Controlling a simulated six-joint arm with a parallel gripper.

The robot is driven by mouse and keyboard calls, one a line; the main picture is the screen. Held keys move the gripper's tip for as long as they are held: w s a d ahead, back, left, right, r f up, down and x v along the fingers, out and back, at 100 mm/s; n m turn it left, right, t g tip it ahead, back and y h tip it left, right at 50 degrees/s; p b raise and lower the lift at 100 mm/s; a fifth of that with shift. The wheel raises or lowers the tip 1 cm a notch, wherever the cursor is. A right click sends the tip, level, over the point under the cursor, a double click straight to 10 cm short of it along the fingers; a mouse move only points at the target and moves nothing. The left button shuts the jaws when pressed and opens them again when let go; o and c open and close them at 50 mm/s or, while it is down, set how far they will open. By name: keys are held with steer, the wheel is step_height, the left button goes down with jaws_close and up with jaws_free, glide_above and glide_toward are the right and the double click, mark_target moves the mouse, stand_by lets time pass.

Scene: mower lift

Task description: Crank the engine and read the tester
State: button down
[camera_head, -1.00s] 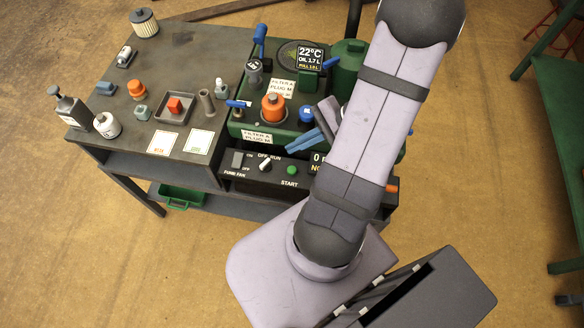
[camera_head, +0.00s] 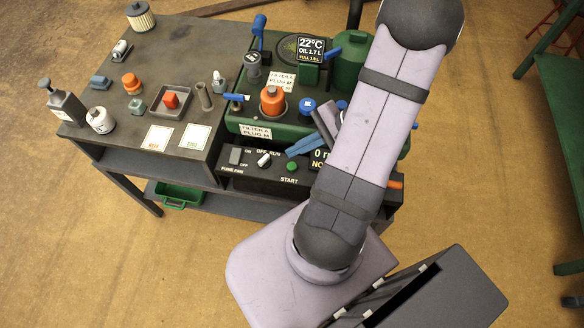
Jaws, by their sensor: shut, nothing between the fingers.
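The control panel (camera_head: 250,178) on the front of the engine stand has a fume fan rocker switch (camera_head: 235,156), an OFF/RUN knob (camera_head: 264,160) and a green START button (camera_head: 292,166). The tester display (camera_head: 318,159) at its right is partly hidden by my arm; only "0" and "NO" beginnings show. The green engine block (camera_head: 240,122) carries an orange filter (camera_head: 272,101) and a blue cap (camera_head: 308,107).
A screen (camera_head: 311,49) reads 22°C, oil 1.7 L. The grey bench (camera_head: 190,60) on the left holds a pump bottle (camera_head: 64,103), a white jar (camera_head: 100,120), a tray (camera_head: 155,106) with a red part, and two cards. A green bench (camera_head: 562,110) stands at right.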

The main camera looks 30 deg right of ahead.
steer(key=b, duration=0.3)
glide_above(297, 167)
steer(key=shift+f, duration=2.15)
steer(key=shift+f, duration=0.1)
steer(key=shift+f+b, duration=0.3)
steer(key=shift+f+b, duration=0.5)
steer(key=shift+f, duration=0.1)
stand_by(0.8)
steer(key=shift+r, duration=0.1)
stand_by(2.5)
steer(key=shift+w+r+p, duration=0.1)
steer(key=shift+r+p, duration=0.8)
steer(key=shift+r, duration=0.05)
steer(key=shift+r, duration=0.1)
